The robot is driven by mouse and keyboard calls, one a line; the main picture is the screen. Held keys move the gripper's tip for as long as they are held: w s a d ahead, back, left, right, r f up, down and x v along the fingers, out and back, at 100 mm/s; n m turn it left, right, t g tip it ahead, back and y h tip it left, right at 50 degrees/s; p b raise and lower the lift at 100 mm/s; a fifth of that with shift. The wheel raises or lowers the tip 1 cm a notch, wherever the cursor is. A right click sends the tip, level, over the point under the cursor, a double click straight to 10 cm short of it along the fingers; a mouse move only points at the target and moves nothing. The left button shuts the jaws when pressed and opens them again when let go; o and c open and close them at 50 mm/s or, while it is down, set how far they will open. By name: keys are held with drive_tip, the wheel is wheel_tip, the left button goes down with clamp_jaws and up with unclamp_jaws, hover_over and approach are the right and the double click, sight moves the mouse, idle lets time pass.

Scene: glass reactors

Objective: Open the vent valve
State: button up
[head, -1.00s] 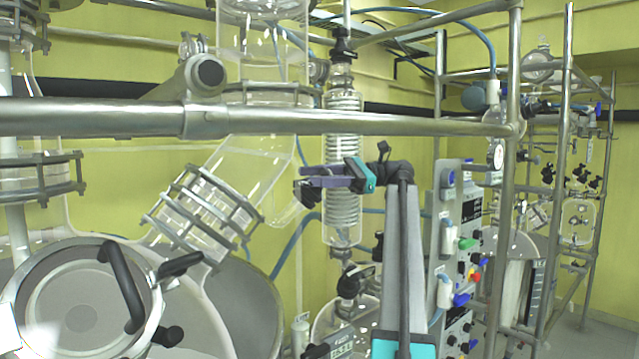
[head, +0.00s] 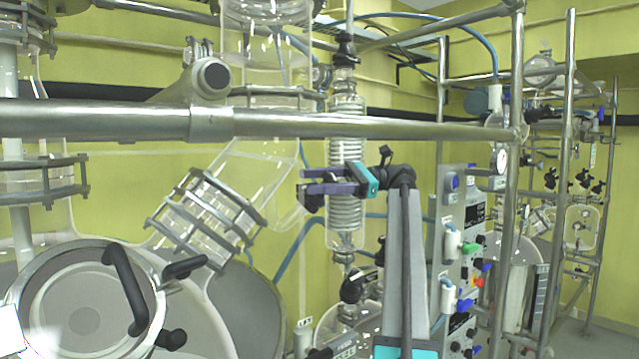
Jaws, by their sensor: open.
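My gripper (head: 303,181) is near the middle of the head view, on a grey arm with a teal wrist. Its two purple fingers point left and are apart, with a gap between the tips. A small black valve handle (head: 311,201) shows at the fingertips, partly hidden by the lower finger. It sits near the end of a clear glass side branch (head: 287,212). I cannot tell whether the fingers touch it or whether it is the vent valve. Other black valve knobs show above the coil condenser (head: 345,52) and below it (head: 355,286).
A thick steel rail (head: 400,126) crosses above my gripper. The coiled glass condenser (head: 345,226) stands behind the fingers. A large glass reactor with a round lid (head: 85,300) fills the lower left. A control panel (head: 452,240) and steel frames stand at right.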

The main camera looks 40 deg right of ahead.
drive_tip(key=shift+r, duration=0.15)
drive_tip(key=shift+d+r+b, duration=0.1)
drive_tip(key=shift+r+b, duration=0.2)
drive_tip(key=shift+r, duration=0.2)
drive_tip(key=shift+r+p, duration=0.85)
drive_tip(key=shift+r, duration=0.2)
drive_tip(key=s+a+r+b, duration=0.1)
drive_tip(key=s+a+b, duration=0.6)
drive_tip(key=s+a, duration=0.3)
drive_tip(key=shift+s+r+b, duration=0.2)
drive_tip(key=shift+s+b, duration=0.15)
drive_tip(key=shift+s, duration=1.05)
drive_tip(key=shift+d+f, duration=0.1)
